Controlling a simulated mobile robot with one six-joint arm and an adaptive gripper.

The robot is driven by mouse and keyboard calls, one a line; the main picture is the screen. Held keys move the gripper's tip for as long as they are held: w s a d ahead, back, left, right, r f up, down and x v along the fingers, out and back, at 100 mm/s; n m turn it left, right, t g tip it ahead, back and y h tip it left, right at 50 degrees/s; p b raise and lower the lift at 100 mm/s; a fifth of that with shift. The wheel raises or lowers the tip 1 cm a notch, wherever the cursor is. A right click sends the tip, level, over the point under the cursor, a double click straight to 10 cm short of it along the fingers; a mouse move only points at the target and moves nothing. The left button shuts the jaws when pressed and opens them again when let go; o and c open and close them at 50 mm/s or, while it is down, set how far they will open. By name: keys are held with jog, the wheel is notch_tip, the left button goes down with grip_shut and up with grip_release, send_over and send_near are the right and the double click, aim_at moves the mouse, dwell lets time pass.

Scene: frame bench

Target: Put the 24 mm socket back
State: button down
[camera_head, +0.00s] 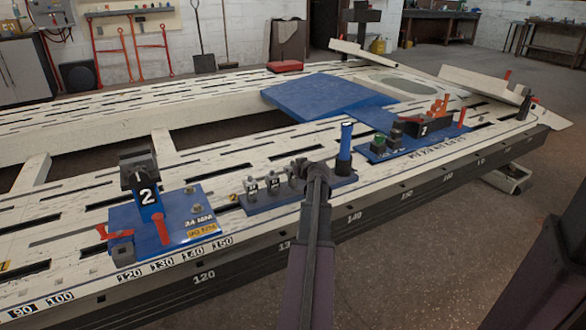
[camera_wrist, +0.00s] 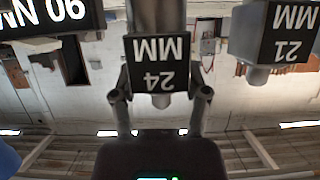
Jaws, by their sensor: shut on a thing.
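The 24 mm socket (camera_wrist: 158,18) is a grey cylinder with a black "24 MM" label block (camera_wrist: 158,65), upside down in the wrist view. My gripper (camera_wrist: 161,88) is shut on it, one finger on each side of the block. Beside it on the right, apart, is the 21 mm socket (camera_wrist: 290,35). In the head view my gripper (camera_head: 317,172) is over the right part of a small blue socket rack (camera_head: 262,205). The held socket is hard to make out there. Whether it touches the rack I cannot tell.
Grey sockets (camera_head: 251,188) stand on the rack's left part. A blue cylinder (camera_head: 345,141) stands upright at its right end. A blue plate (camera_head: 165,235) with a black clamp marked 2 (camera_head: 147,190) lies to the left.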

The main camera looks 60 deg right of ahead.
jog(key=shift+c, duration=0.4)
grip_release()
jog(key=shift+r, duration=0.15)
jog(key=shift+r+p, duration=0.65)
jog(key=shift+p, duration=0.2)
jog(key=p+v, duration=0.4)
jog(key=v, duration=0.8)
jog(key=shift+f, duration=0.15)
